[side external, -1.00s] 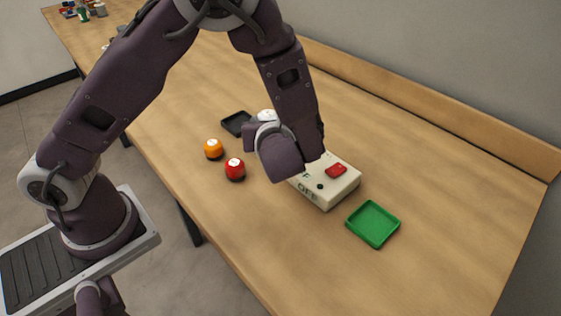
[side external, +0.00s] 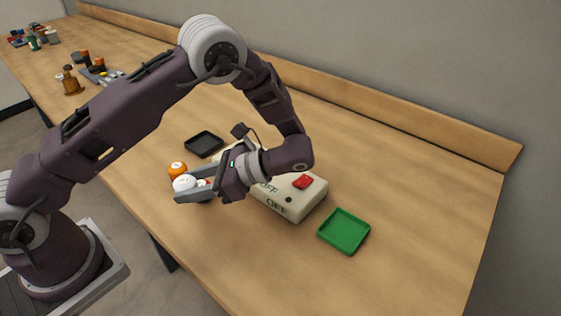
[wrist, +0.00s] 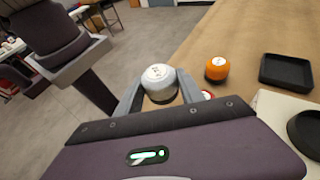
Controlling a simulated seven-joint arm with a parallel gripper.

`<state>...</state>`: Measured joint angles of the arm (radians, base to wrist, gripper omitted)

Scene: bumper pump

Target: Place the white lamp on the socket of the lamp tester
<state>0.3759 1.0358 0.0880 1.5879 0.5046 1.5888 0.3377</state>
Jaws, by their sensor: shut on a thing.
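The white lamp (side external: 184,183) is held between the two fingertips of my gripper (side external: 190,190), on the left of the tester. It also shows in the wrist view (wrist: 158,77), between the fingers, its dark lower part facing the gripper side. My gripper is shut on it and lies nearly level, pointing left in the side view. The lamp tester (side external: 298,203) is a cream box with a red button (side external: 303,181) and "OFF" lettering. My gripper and wrist hide its left part in the side view. A round black socket (wrist: 306,130) on it shows at the wrist view's right edge.
An orange lamp (side external: 177,169) stands just behind the held lamp. A red lamp (wrist: 208,95) is mostly hidden by my gripper. A black tray (side external: 204,143) lies behind, and a green tray (side external: 344,231) lies right of the tester. The table's front left is clear.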

